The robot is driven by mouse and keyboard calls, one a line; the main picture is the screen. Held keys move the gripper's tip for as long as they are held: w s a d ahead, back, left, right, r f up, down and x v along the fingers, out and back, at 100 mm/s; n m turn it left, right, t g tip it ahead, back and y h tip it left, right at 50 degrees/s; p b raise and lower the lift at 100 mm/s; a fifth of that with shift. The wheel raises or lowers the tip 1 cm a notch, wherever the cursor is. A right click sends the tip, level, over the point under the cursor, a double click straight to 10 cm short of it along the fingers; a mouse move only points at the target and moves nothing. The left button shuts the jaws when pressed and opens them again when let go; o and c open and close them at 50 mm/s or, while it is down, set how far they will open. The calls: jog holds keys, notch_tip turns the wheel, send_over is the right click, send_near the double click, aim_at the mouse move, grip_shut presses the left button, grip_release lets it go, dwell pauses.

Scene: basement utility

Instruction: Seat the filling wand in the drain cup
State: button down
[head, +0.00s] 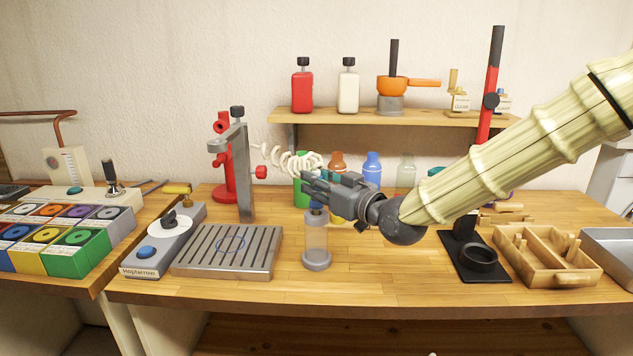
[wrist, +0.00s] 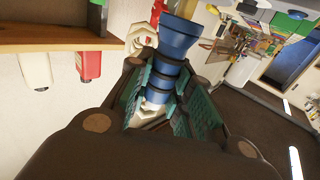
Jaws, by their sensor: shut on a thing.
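My gripper (head: 318,186) reaches in from the right over the middle of the bench. It is shut on the filling wand, a blue ringed body (wrist: 165,72) between the finger pads in the wrist view, with a wider blue end. In the head view, a little of the wand's blue end (head: 318,207) shows below the fingers; the fingers hide the rest. A clear cylinder with a grey base (head: 317,262), apparently the drain cup, stands upright on the bench directly below. The blue end overlaps its top in the picture; I cannot tell whether it is inside.
A white coiled hose (head: 290,162) runs from the gripper toward a grey post (head: 242,175). A slatted tray (head: 228,251) lies left of the cup. Bottles (head: 372,168) stand behind. A black ring stand (head: 478,258) and wooden caddy (head: 545,262) are at right. The bench front is clear.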

jog(key=shift+f+b, duration=0.55)
jog(key=shift+f, duration=0.35)
jog(key=c, duration=1.2)
grip_release()
jog(key=v, duration=1.2)
jog(key=shift+s, duration=0.1)
